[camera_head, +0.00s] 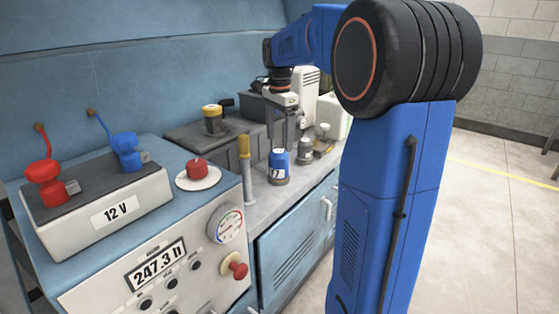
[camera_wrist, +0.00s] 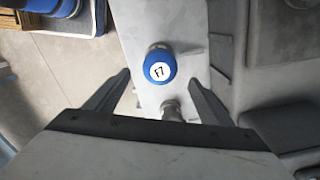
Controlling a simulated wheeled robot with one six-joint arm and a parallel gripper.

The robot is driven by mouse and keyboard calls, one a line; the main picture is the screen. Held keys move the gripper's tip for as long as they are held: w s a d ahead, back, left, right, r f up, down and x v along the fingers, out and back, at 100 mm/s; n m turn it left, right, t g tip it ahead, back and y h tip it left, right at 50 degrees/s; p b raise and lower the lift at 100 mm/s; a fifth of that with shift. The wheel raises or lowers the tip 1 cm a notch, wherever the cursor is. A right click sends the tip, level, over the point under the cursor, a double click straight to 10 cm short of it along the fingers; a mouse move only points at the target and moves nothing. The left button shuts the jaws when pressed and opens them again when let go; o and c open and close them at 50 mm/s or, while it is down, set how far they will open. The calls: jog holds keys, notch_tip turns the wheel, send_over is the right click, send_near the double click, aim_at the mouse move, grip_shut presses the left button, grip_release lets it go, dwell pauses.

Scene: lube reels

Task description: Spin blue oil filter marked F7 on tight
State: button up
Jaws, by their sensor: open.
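The blue oil filter (camera_head: 279,160) stands upright on a small grey base near the front edge of the grey counter. In the wrist view its white top marked F7 (camera_wrist: 158,71) faces the camera. My gripper (camera_head: 287,138) points down above the counter, just behind and above the filter in the head view. In the wrist view my gripper (camera_wrist: 159,78) is open and empty, with one finger on each side of the filter's lower edge in the picture. The fingers do not touch the filter. The thread under the filter is hidden.
A yellow-topped upright rod (camera_head: 244,160) stands left of the filter. A small grey bottle (camera_head: 305,150) and a pale jug (camera_head: 333,117) stand to its right. A yellow-capped pot (camera_head: 212,119) sits behind.

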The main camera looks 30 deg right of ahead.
aim_at(280, 161)
notch_tip(280, 161, down, 9)
jog(key=shift+f, duration=0.2)
dwell(0.3)
jog(key=c, duration=1.4)
jog(key=shift+o, duration=0.2)
jog(key=m, duration=0.4)
jog(key=shift+s+m, duration=0.1)
jog(key=shift+m, duration=0.5)
jog(key=m, duration=0.2)
jog(key=shift+m, duration=1.6)
